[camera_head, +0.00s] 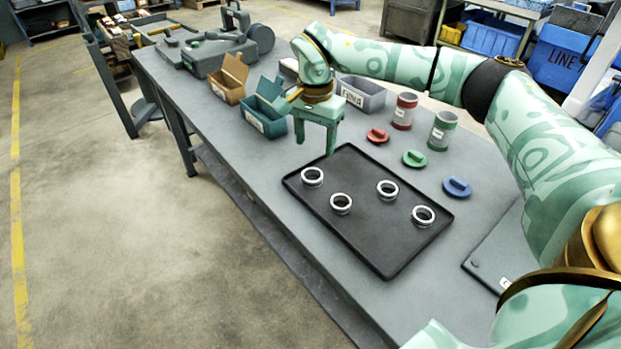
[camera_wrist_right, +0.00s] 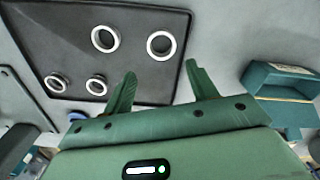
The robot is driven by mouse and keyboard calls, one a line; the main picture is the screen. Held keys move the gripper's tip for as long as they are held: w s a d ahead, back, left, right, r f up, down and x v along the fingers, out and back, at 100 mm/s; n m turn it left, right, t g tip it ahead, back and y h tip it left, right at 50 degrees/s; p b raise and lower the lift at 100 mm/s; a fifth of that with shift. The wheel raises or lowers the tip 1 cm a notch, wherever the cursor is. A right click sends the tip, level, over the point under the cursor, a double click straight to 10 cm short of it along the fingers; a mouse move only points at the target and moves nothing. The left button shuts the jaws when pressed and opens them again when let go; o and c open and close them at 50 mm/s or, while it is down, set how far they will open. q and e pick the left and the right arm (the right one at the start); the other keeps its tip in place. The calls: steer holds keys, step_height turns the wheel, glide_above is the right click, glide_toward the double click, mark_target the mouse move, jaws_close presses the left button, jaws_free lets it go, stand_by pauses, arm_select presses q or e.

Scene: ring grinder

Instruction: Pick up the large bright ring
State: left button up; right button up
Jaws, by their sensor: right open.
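Several pale, shiny rings lie apart on a black tray (camera_head: 375,235). The far-left ring (camera_head: 312,176) is closest to my right gripper (camera_head: 316,147). The others are a front ring (camera_head: 341,203), a back ring (camera_head: 387,189) and a near-right ring (camera_head: 423,216). In the right wrist view the far-left ring (camera_wrist_right: 147,46) looks largest, but it is also nearest; I cannot tell true sizes surely. My right gripper is open and empty, above the tray's far-left corner, fingers down. Its fingers (camera_wrist_right: 160,69) show below that ring in the wrist view. My left gripper is not in view.
Red (camera_head: 377,135), green (camera_head: 414,158) and blue (camera_head: 457,187) lids lie right of the tray, with two canisters (camera_head: 442,131) behind. A teal bin (camera_head: 265,121), a brown bin (camera_head: 228,89) and a grey bin (camera_head: 362,94) stand farther back. A flat grey panel (camera_head: 492,255) lies at right.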

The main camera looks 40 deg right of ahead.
mark_target(312, 170)
step_height(312, 170, down, 4)
steer(key=shift+w+r+b, duration=0.1)
steer(key=shift+r+b, duration=0.1)
steer(key=shift+b, duration=0.15)
steer(key=shift+f, duration=0.4)
steer(key=f, duration=0.1)
steer(key=f+b, duration=0.1)
steer(key=f, duration=0.1)
steer(key=f+b, duration=0.1)
steer(key=f, duration=0.1)
steer(key=shift+a, duration=0.25)
steer(key=shift+r, duration=0.1)
steer(key=shift+c, duration=0.4)
steer(key=c, duration=0.7)
